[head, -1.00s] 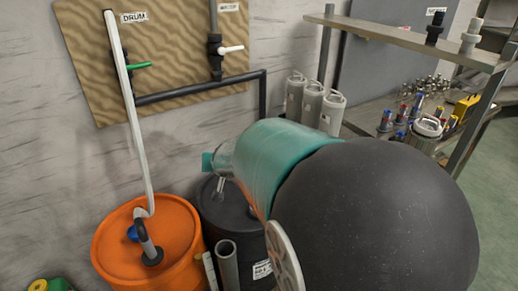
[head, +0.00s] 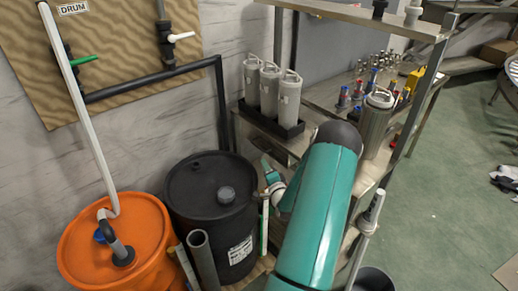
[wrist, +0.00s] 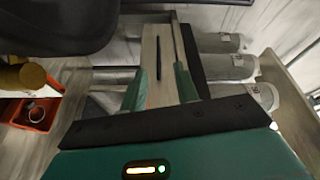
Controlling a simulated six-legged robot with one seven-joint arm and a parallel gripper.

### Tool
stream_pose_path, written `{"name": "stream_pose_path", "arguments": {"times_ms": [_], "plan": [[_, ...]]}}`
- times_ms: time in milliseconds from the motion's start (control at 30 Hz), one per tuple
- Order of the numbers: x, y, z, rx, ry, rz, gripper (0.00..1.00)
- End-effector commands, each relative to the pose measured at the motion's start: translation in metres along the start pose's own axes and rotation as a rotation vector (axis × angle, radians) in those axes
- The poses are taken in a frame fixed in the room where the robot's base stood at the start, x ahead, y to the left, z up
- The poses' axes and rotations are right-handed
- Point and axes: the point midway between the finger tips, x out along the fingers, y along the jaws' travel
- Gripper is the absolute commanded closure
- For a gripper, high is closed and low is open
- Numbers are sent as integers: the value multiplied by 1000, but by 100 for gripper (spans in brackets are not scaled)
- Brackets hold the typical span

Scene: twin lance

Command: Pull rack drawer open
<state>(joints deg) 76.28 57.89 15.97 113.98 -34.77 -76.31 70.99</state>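The rack drawer (head: 262,143) is in the head view under the rack's shelf, below a black tray of grey bottles. In the wrist view its pale front (wrist: 152,45) stands upright in the picture, with a thin dark handle (wrist: 158,88). My gripper (wrist: 160,85) has two teal fingers, apart, one on each side of the handle in the picture. I cannot tell how far off the handle is; no touch shows. In the head view my gripper (head: 268,172) is near the drawer, partly hidden by my teal arm.
A black drum (head: 212,200) stands close left of my gripper, and an orange drum (head: 115,245) farther left. Grey bottles stand in a black tray (head: 270,122) above the drawer. A metal canister (head: 375,125) stands on the shelf. Open green floor (head: 450,200) lies right.

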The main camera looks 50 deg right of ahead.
Motion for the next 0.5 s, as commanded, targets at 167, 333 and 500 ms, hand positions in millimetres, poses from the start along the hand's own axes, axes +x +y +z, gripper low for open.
{"name": "stream_pose_path", "arguments": {"times_ms": [167,333,500], "plan": [[-7,12,-10,61,36,-41,69],[11,11,-11,61,36,-44,69],[44,9,-12,60,35,-44,69]]}}
